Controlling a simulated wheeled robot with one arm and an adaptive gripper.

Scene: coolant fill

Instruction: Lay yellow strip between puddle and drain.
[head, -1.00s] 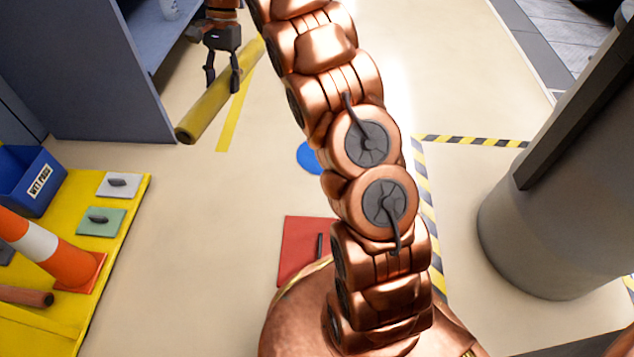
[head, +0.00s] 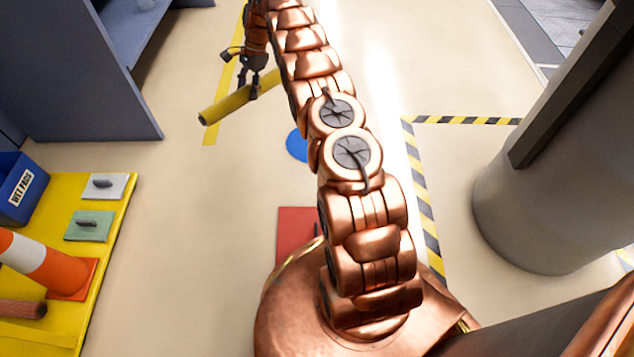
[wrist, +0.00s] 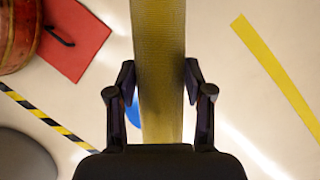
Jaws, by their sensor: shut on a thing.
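The yellow strip (head: 225,107), a long rounded bar, is held off its middle in my gripper (head: 253,85) at the upper left of the head view. In the wrist view the strip (wrist: 160,40) runs lengthwise between the two fingers of my gripper (wrist: 160,82). It appears to be above the floor; the exact height is unclear. A flat blue round patch (head: 297,146) lies on the floor, partly behind my arm; I cannot tell whether it is the puddle. It shows beside the strip in the wrist view (wrist: 132,112). I cannot make out a drain.
A red square (head: 296,225) with a dark handle lies near my base. A yellow floor line (head: 211,132) passes by the strip. A yellow platform (head: 112,225) at left bears a cone (head: 45,262) and handled plates. A grey column (head: 535,225) stands right, beyond black-yellow tape (head: 425,200).

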